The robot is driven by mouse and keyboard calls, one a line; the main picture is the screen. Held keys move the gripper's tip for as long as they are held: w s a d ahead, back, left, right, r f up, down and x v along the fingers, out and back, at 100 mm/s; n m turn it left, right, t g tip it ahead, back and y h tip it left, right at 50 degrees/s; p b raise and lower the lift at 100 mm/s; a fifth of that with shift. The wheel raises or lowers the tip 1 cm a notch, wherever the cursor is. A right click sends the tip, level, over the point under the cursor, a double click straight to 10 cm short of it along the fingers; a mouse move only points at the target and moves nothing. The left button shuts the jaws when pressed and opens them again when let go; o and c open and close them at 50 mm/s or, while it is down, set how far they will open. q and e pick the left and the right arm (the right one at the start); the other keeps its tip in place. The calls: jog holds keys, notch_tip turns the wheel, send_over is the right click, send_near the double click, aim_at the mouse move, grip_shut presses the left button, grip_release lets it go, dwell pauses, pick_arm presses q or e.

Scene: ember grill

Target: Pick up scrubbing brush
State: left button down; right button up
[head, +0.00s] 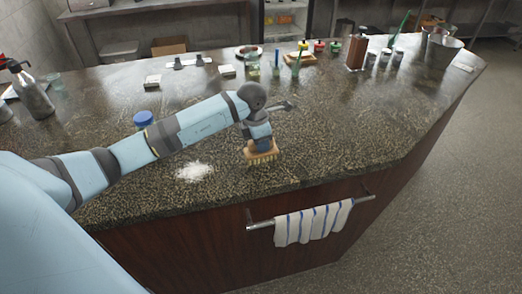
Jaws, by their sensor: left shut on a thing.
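The scrubbing brush (262,156) has a tan wooden body with pale bristles pointing down. It is at the end of my left arm, near the front edge of the dark speckled counter (330,135). My left gripper (259,141) is above the brush and shut on it. Its fingertips are mostly hidden by the wrist and the brush. I cannot tell whether the bristles touch the counter. My right gripper is not in view.
A white powder pile (195,171) lies left of the brush. A blue-lidded jar (144,120) stands behind my left arm. A striped towel (313,222) hangs on the front rail. Bottles and a metal bucket (441,50) stand at the back right. The counter right of the brush is clear.

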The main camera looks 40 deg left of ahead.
pick_arm(q)
jog(key=shift+r, duration=0.1)
notch_tip(320, 180, up, 20)
jog(key=b, duration=0.1)
jog(key=shift+b, duration=0.35)
